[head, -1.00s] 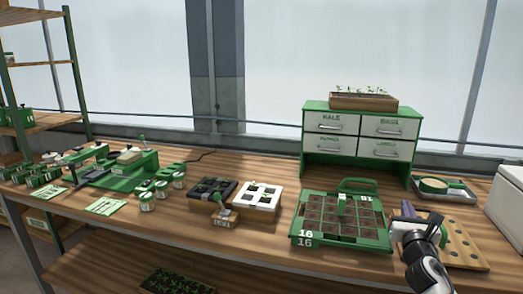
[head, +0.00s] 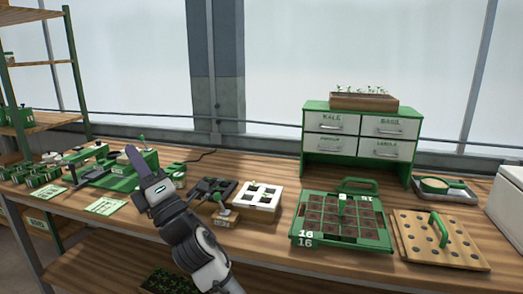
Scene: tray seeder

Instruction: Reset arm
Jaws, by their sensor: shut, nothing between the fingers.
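My gripper (head: 133,153) is in the left half of the head view, raised over the front of the bench. Its purple fingers are shut with nothing between them and point up and away. No object touches the fingers as far as I can see.
A green device (head: 95,178) stands left of my gripper.

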